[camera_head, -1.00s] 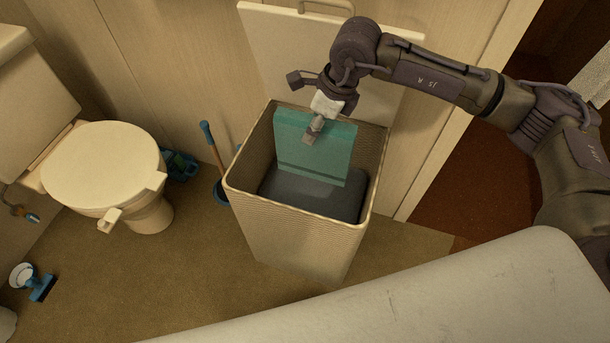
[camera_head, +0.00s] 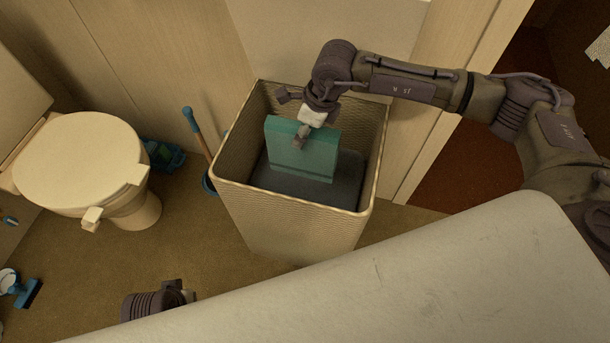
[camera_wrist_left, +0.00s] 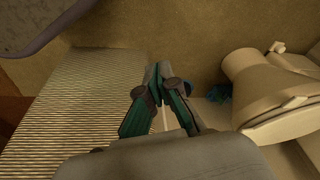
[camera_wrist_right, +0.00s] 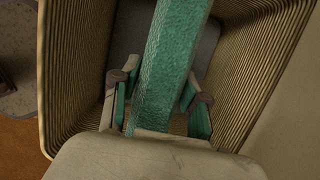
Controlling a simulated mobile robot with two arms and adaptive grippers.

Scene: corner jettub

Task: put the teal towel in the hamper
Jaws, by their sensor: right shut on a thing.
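The teal towel (camera_head: 300,150) is a flat, upright folded slab inside the open wicker hamper (camera_head: 290,220), its upper part just below the rim. My right gripper (camera_head: 301,138) is shut on the towel's top edge, over the hamper's mouth. The right wrist view shows the towel (camera_wrist_right: 165,70) between the fingers (camera_wrist_right: 157,100), with ribbed hamper walls around it. In the left wrist view my left gripper (camera_wrist_left: 157,75) has its fingertips together with nothing seen between them, beside the hamper's outer wall (camera_wrist_left: 85,100). Part of my left arm shows low in the head view.
A dark grey surface (camera_head: 345,178) lies inside the hamper beneath the towel. A toilet (camera_head: 80,165) and a blue plunger (camera_head: 195,130) stand to the left. A pale tub edge (camera_head: 400,270) fills the foreground. Bare floor (camera_head: 215,270) lies left of the hamper.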

